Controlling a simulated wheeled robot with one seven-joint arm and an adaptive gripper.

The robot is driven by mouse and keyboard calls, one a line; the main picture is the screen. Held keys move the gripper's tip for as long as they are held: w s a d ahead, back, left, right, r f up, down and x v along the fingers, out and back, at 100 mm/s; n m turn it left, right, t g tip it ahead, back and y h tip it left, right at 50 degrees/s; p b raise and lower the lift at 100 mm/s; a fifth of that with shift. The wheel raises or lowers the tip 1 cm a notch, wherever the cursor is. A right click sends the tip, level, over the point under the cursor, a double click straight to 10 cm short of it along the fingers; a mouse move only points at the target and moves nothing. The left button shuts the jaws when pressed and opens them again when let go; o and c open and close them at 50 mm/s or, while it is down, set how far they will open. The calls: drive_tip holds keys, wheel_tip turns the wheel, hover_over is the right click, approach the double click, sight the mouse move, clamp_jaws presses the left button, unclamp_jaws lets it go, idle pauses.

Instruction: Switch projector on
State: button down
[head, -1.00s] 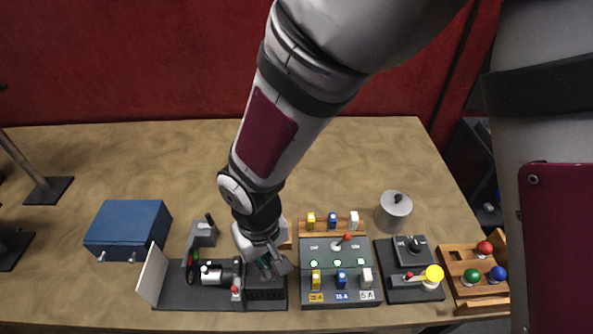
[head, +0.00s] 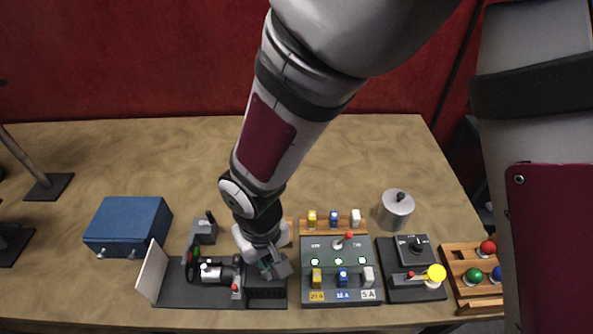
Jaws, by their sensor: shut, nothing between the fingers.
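The projector's dark base (head: 195,297) lies at the front, left of centre, in the head view. A white screen (head: 151,271) stands at its left end. A red and green disc (head: 192,258) and a silver cylinder (head: 210,272) sit along it. A small red-tipped lever (head: 236,288) stands on the base right of the cylinder, and a dark ribbed box (head: 266,293) is at the right end. My gripper (head: 274,270) is shut and empty, just above or at this box, right of the lever. I cannot tell whether it touches. My wrist hides part of the area behind.
A grey fuse panel (head: 341,264) stands close to the right of my gripper. Farther right are a dark switch box with a yellow ball (head: 436,273) and a wooden tray (head: 453,258) with coloured balls. A blue box (head: 128,226) is at the left. The table's back is clear.

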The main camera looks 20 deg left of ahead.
drive_tip(key=shift+f, duration=0.25)
drive_tip(key=shift+r+p, duration=1.7)
drive_tip(key=shift+r, duration=1.85)
drive_tip(key=w+d+r+m+t+b, duration=0.1)
drive_tip(key=w+d+r+m, duration=0.1)
drive_tip(key=w+d+r, duration=0.4)
drive_tip(key=w+d+r+m+t+b, duration=0.1)
drive_tip(key=w+d+r+m+t, duration=0.1)
drive_tip(key=d+r, duration=0.7)
drive_tip(key=s+d+r+m+t, duration=0.1)
drive_tip(key=s+d+r+m, duration=0.1)
drive_tip(key=d, duration=0.7)
drive_tip(key=s+d+r+m+t+b, duration=0.1)
drive_tip(key=s+d+r+m, duration=0.2)
drive_tip(key=d, duration=0.6)
drive_tip(key=shift+s+d+r+m+t, duration=0.25)
drive_tip(key=shift+s+r+m+t, duration=0.05)
drive_tip(key=shift+s+r, duration=1)
